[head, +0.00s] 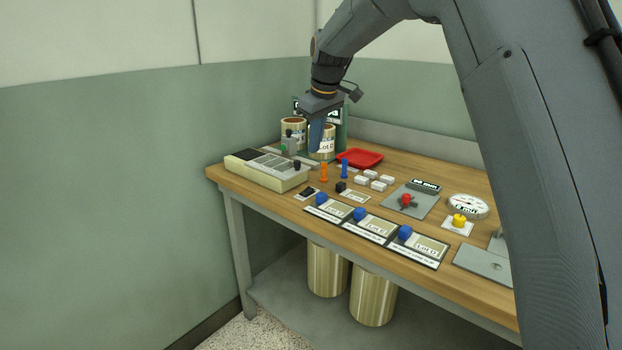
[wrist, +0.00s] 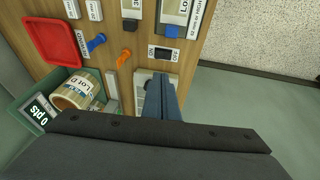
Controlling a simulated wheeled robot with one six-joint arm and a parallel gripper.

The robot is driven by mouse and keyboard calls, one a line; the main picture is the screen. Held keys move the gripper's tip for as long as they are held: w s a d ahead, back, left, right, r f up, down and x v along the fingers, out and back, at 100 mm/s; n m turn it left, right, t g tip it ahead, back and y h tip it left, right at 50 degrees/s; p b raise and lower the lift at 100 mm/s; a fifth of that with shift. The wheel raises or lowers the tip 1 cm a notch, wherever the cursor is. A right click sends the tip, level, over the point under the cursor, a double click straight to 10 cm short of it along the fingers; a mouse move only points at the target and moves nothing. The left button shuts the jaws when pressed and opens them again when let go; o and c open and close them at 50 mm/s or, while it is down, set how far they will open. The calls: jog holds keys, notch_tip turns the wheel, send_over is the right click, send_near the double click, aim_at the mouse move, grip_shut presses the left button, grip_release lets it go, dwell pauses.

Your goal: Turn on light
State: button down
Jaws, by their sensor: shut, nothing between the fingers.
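A small black rocker switch marked ON and OFF (wrist: 163,54) sits on a white plate on the bench in the wrist view. In the head view it (head: 309,193) lies near the front edge, right of a beige box. My gripper (head: 317,148) hangs in the air over the bench's left end, in front of the cans. In the wrist view its blue-grey fingers (wrist: 161,82) are together and empty. They are apart from the switch in the picture and cover part of the beige box (wrist: 145,74). Which way the rocker is set is too small to tell.
The beige box (head: 262,170) stands at the bench's left corner. Orange (head: 324,173) and blue (head: 344,169) pegs stand behind the switch. A red tray (head: 360,158) and printed cans (head: 293,133) are at the back. Blue knobs (head: 359,214) line the front edge.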

jog(key=shift+w+a+r, duration=0.2)
jog(key=shift+w+a, duration=0.05)
jog(key=p, duration=0.3)
send_over(312, 189)
jog(key=f, duration=1.2)
jog(key=shift+s+a, duration=0.2)
jog(key=shift+w+d+f, duration=0.1)
jog(key=shift+w+f, duration=0.05)
jog(key=shift+f, duration=0.5)
jog(key=shift+w+d+f+g+y+b, duration=0.4)
jog(key=shift+f+b, duration=0.2)
jog(key=shift+b, duration=0.1)
jog(key=shift+w+f+b, duration=0.1)
jog(key=shift+b, duration=0.2)
jog(key=shift+s+a+r+p, duration=0.15)
jog(key=shift+s+r+p, duration=0.05)
jog(key=shift+r+p, duration=0.1)
